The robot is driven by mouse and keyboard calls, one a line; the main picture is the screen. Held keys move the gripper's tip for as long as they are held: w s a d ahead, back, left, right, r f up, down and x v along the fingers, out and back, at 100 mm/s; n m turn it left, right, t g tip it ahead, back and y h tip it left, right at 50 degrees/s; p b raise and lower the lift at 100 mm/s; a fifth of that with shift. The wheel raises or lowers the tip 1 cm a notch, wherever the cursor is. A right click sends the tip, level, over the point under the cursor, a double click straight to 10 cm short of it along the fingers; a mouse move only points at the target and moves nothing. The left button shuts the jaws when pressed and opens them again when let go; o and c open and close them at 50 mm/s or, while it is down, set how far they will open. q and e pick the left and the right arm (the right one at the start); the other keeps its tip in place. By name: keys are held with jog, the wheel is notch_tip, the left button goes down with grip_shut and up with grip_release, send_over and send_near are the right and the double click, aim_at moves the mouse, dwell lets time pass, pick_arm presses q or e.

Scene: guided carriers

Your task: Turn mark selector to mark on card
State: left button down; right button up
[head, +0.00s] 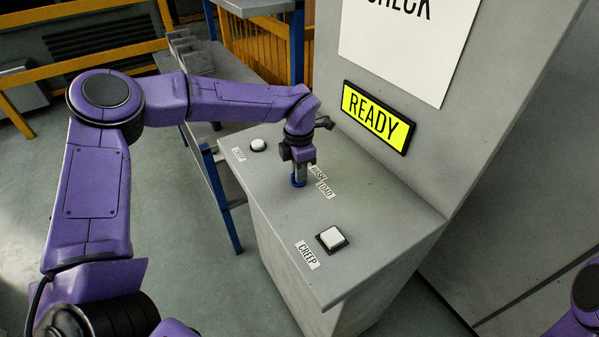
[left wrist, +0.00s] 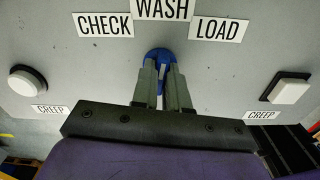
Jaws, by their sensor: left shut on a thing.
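The blue mark selector (head: 298,182) sits on the grey console top. In the left wrist view the selector (left wrist: 159,54) has the labels CHECK (left wrist: 104,25), WASH (left wrist: 163,8) and LOAD (left wrist: 219,28) around it. My left gripper (head: 300,174) comes down from above and is shut on the selector; its fingers (left wrist: 161,82) hide much of it. A pale strip between the fingers seems to point roughly towards WASH, but I cannot tell exactly. The white card (head: 405,45) on the upright panel reads CHECK, its top cut off. My right gripper is not in view.
A lit yellow READY sign (head: 377,117) is on the panel. White buttons stand at the console's far end (head: 258,145) and near end (head: 331,238), each beside a CREEP label. A shelf rack with blue posts (head: 221,198) stands left of the console.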

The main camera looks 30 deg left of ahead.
pick_arm(q)
jog(key=n, duration=0.2)
jog(key=n+b, duration=0.2)
jog(key=n, duration=0.1)
jog(key=shift+s+f+n, duration=0.1)
jog(key=shift+f+n, duration=0.15)
jog(key=shift+n, duration=0.05)
jog(key=n+b, duration=0.2)
jog(key=n, duration=0.2)
jog(key=shift+n, duration=0.7)
jog(key=c, duration=1.1)
grip_release()
jog(key=shift+r, duration=0.1)
jog(key=shift+c, duration=0.2)
jog(key=shift+r+b, duration=0.25)
jog(key=shift+b, duration=0.05)
notch_tip(320, 180, up, 10)
jog(key=shift+b, duration=0.4)
